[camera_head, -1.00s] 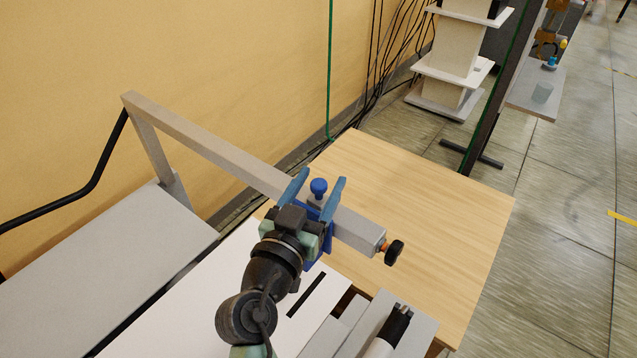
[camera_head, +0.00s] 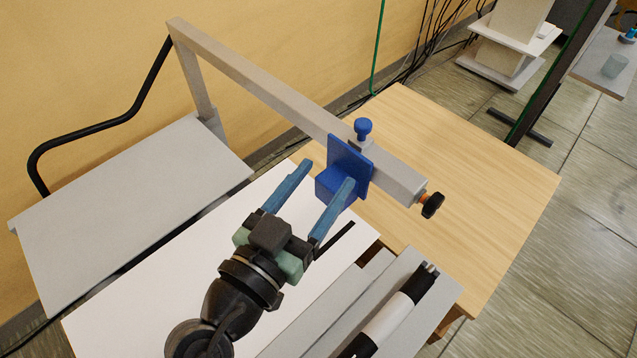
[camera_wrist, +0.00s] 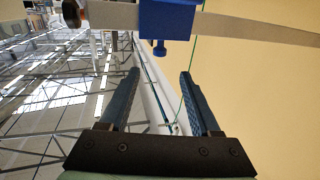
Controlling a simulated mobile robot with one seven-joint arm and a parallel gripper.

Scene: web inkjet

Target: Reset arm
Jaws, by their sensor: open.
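My gripper (camera_head: 325,182) is open, with its two blue fingers apart and nothing between them. In the head view its fingertips are close to a blue block (camera_head: 345,170) mounted on a grey bar; whether they touch it is hard to tell there. In the wrist view the fingers point up the picture, and the blue block (camera_wrist: 167,20) with its small knob sits beyond the fingertips, apart from them.
The grey bar (camera_head: 265,85) spans above a white sheet (camera_head: 200,235) and ends in a black knob (camera_head: 432,205). A wooden table (camera_head: 470,170) lies behind it. A roller (camera_head: 390,318) is at the front. A grey panel (camera_head: 130,200) is at left.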

